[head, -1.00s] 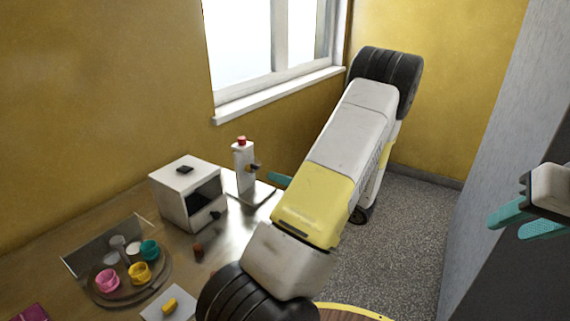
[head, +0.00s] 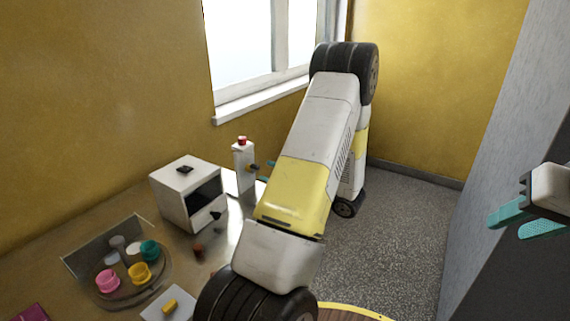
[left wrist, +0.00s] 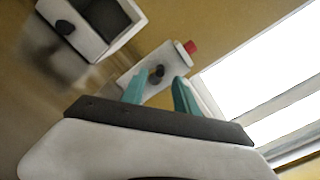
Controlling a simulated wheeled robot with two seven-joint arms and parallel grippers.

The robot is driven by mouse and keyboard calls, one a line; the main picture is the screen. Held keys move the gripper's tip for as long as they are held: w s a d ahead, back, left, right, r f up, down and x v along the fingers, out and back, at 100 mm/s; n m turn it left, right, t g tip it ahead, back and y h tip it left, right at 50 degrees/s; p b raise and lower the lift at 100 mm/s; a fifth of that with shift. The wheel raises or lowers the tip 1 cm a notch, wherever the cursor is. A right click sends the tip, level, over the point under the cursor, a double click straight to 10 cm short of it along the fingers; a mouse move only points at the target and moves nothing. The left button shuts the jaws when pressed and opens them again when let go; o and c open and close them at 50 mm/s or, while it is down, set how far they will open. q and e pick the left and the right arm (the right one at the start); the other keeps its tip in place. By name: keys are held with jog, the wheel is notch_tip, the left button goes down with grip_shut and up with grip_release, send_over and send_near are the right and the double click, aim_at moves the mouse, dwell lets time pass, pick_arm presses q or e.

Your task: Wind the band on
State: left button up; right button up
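A white upright post (head: 243,182) with a red cap (head: 242,141) stands on the table beside a white box. A dark knob (head: 253,167) sticks out of its side, with a small orange-brown part by it. My left gripper (head: 264,170) is close to the knob, largely hidden behind my own arm. In the left wrist view its teal fingers (left wrist: 158,88) are apart, with the post's knob (left wrist: 156,74) appearing between their tips. I cannot tell whether they touch it. My right gripper (head: 504,229) is open and empty at the right edge. No band is clearly identifiable.
The white box (head: 177,205) with a dark opening and knob stands left of the post. A yellow piece (head: 170,305) lies on a white plate. A brown piece (head: 198,250) stands nearby.

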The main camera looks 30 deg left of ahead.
aim_at(254, 170)
pick_arm(q)
jog(key=shift+w+a, duration=0.2)
jog(key=shift+a, duration=2.05)
grip_shut()
